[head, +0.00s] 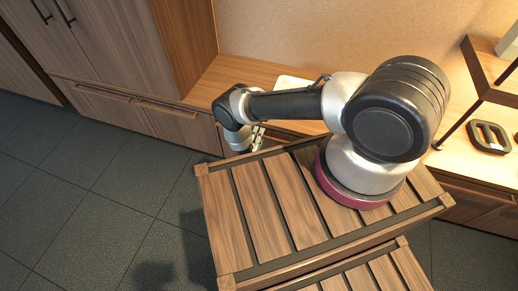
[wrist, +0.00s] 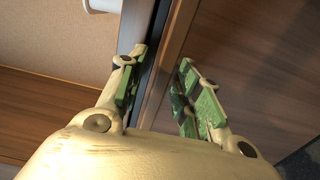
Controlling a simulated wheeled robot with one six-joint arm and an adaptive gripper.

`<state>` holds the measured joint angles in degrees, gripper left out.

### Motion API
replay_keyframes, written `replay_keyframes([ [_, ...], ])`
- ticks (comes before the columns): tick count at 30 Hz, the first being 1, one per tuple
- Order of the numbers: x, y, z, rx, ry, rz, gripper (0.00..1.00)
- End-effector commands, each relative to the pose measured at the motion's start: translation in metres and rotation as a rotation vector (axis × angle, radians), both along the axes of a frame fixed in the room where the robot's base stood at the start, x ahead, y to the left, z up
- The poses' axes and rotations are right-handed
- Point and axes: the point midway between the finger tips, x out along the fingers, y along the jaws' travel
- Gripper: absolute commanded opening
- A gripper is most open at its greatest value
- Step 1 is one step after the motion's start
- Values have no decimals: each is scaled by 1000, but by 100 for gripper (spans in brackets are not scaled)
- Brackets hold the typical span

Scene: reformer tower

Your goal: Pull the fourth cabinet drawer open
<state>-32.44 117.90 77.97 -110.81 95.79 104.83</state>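A row of low wooden cabinet drawers runs along the wall in the head view. Two drawer fronts with bar handles, a left one (head: 104,107) and one beside it (head: 172,124), are in plain sight and look shut. The drawer fronts further right are mostly hidden behind my arm, so I cannot tell the fourth one's state there. My gripper (head: 257,138) is low in front of the cabinet, right of the visible handles. In the wrist view my gripper (wrist: 162,90) has its green-padded fingers apart. A wooden panel edge (wrist: 180,45) with a dark gap runs between them; contact is unclear.
A wooden counter top (head: 228,80) lies above the drawers, with a pale flat object (head: 294,84) on it. A tall cabinet (head: 110,40) stands at left. A dark handle-shaped object (head: 488,137) lies at right below a shelf. The tiled floor (head: 110,200) at left is clear.

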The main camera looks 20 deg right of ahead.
Motion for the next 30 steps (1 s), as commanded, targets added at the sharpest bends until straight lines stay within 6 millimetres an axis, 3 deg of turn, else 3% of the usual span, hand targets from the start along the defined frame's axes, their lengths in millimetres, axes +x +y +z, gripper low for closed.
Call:
replay_keyframes([
  [1,0,0,0,0,0,0,34],
  [7,0,0,0,0,0,0,0],
  [16,-3,3,0,0,2,2,0],
  [30,-30,23,-1,0,2,4,0],
])
